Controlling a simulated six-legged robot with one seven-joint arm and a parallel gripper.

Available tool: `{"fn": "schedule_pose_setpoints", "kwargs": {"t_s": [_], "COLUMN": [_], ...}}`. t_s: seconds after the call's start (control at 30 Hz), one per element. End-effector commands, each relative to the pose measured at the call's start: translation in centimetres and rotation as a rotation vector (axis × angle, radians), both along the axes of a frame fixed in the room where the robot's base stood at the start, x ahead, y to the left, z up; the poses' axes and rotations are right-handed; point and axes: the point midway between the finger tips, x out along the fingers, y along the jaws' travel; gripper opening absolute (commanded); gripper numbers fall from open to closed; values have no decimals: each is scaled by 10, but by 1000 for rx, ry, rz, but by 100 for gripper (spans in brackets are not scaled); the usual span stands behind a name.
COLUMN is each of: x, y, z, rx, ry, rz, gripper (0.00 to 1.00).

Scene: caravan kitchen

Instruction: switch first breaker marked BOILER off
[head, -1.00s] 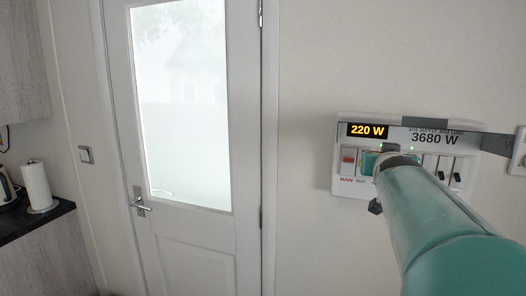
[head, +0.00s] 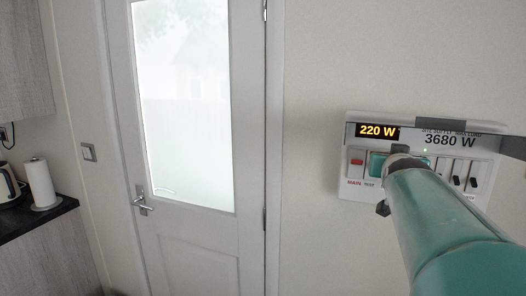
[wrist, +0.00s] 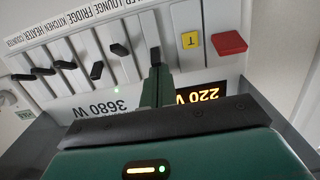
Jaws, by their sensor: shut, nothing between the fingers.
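The breaker panel (head: 352,186) is on the wall at the right in the head view, partly covered by my arm. Its display (head: 376,130) reads 220 W. In the wrist view the panel appears upside down. There my gripper (wrist: 156,62) is shut and empty, its dark tips at the breaker (wrist: 148,28) beside the yellow test button (wrist: 192,43). The tips cover that breaker's lever, so I cannot tell its position or whether they touch it. Its label is cut to "ER", followed by LOUNGE.
The red main switch (wrist: 230,43) lies beyond the test button. On the other side is the lounge lever (wrist: 120,48), with several more black levers beyond. A green light (wrist: 124,97) is lit. A door (head: 185,230) stands left of the panel.

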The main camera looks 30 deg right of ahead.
Motion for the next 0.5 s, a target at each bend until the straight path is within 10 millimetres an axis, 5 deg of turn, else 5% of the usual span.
{"fn": "schedule_pose_setpoints", "kwargs": {"t_s": [0.5], "x": [-1], "y": [1], "z": [-2], "rx": [-46], "ry": [-41], "rz": [1], "gripper": [0]}}
